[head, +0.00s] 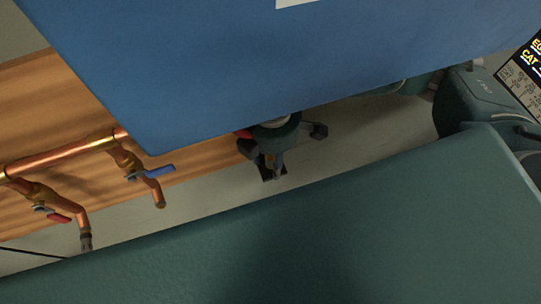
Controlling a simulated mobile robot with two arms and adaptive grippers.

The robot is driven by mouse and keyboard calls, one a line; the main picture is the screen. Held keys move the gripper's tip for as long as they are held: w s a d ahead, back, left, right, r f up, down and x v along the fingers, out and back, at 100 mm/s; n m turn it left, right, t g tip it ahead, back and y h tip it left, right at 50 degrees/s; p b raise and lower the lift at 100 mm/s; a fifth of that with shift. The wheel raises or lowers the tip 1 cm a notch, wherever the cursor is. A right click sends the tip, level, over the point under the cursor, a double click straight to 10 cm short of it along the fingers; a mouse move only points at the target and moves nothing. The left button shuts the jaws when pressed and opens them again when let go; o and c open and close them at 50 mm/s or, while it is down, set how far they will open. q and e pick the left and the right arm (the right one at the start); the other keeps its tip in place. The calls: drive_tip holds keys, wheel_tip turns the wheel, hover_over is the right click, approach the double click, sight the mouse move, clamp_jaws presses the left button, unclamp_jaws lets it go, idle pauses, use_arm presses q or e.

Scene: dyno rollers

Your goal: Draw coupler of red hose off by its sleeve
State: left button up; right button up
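My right gripper (273,172) hangs in the middle of the head view, just below the edge of a large blue panel. Its dark fingers are small and partly in shadow, and I cannot tell whether they are open or shut or hold anything. A small red patch (242,133) shows beside the gripper at the panel's edge; I cannot tell whether it is part of the red hose. The coupler and its sleeve cannot be made out. My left gripper is not in view.
The blue panel (200,70) covers much of the upper view. Copper pipes (60,160) run along a wooden board at left, with a blue valve handle (150,173) and a red one (52,214). A labelled black sign (522,72) is at right.

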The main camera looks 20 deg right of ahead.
idle(0.5)
clamp_jaws()
drive_tip(key=shift+w+r, duration=0.1)
drive_tip(key=shift+r, duration=0.05)
